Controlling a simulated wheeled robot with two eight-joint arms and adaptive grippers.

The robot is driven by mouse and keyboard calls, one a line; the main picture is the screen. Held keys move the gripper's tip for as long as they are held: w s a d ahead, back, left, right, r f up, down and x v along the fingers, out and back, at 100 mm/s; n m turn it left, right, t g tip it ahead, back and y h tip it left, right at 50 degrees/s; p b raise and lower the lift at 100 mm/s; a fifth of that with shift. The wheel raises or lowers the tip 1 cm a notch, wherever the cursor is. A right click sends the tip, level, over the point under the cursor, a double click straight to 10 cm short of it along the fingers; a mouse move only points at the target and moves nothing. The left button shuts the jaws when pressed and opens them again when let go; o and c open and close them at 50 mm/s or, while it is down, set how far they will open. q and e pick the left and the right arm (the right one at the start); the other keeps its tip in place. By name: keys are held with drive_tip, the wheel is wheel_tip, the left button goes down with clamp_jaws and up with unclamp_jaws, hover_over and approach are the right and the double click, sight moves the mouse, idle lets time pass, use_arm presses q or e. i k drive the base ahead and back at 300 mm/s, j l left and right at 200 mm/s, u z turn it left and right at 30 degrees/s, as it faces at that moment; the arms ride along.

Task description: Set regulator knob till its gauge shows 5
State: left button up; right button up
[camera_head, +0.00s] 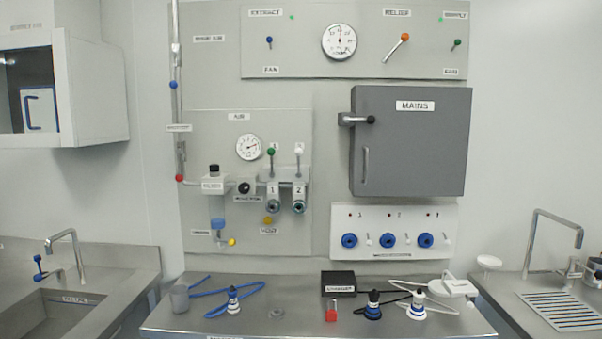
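The regulator knob (245,187) is a small black round knob on the left grey panel, with a label just below it that is hard to read. A round white gauge (249,147) with a reddish needle sits above the knob. The needle points to the right and slightly up; the numbers are too small to read. Another round gauge (340,41) is on the upper panel; its dark needle is hard to make out. Neither of my grippers is in view, and nothing touches the knob.
Valves with a green-topped lever (271,152) and a white-topped lever (298,150) stand right of the knob. A filter body (217,206) hangs left. A grey MAINS box (412,142) juts out at right. The steel bench (180,322) below holds a cup, blue-white fittings and cables.

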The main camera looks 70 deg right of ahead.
sight(243, 187)
drive_tip(key=z, duration=1.95)
